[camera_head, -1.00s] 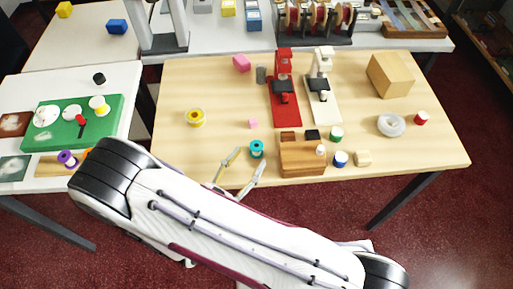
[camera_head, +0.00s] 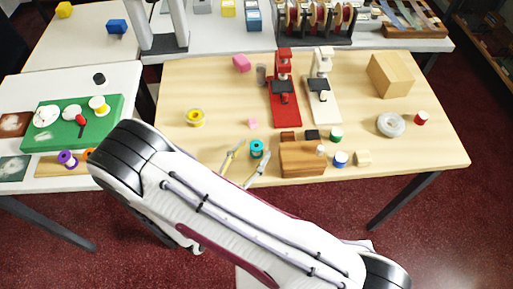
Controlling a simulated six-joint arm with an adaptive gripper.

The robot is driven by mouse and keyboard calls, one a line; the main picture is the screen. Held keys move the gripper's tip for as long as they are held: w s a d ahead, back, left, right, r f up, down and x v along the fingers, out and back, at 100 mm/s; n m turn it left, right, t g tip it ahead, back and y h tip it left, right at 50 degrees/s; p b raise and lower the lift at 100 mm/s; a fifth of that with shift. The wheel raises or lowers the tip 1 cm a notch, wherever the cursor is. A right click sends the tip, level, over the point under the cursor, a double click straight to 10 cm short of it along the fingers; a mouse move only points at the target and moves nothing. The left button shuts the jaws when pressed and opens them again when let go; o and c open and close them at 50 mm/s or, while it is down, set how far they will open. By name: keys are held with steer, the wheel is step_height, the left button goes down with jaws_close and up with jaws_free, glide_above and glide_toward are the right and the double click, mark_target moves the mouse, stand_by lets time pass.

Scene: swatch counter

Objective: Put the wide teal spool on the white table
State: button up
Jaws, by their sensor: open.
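The teal spool (camera_head: 257,149) stands on the light wooden table (camera_head: 190,85), close to the left side of a wooden block holder. My gripper (camera_head: 246,160) is open, its two fingers spread on either side of the spool's near side. I cannot tell whether a finger touches the spool. My arm hides part of the table's front edge. The white table (camera_head: 118,78) is at the left and carries a green board.
The wooden holder (camera_head: 303,160) stands just right of the spool. On the white table, the green board (camera_head: 55,132), a purple spool (camera_head: 67,159) and a black cylinder (camera_head: 99,78) take up room.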

mark_target(256, 145)
steer(key=shift+f+x, duration=0.2)
steer(key=shift+x, duration=1.5)
steer(key=shift+a, duration=0.1)
steer(key=shift+c, duration=0.5)
steer(key=c, duration=1)
steer(key=shift+r, duration=0.15)
steer(key=v, duration=3.2)
steer(key=shift+w, duration=0.1)
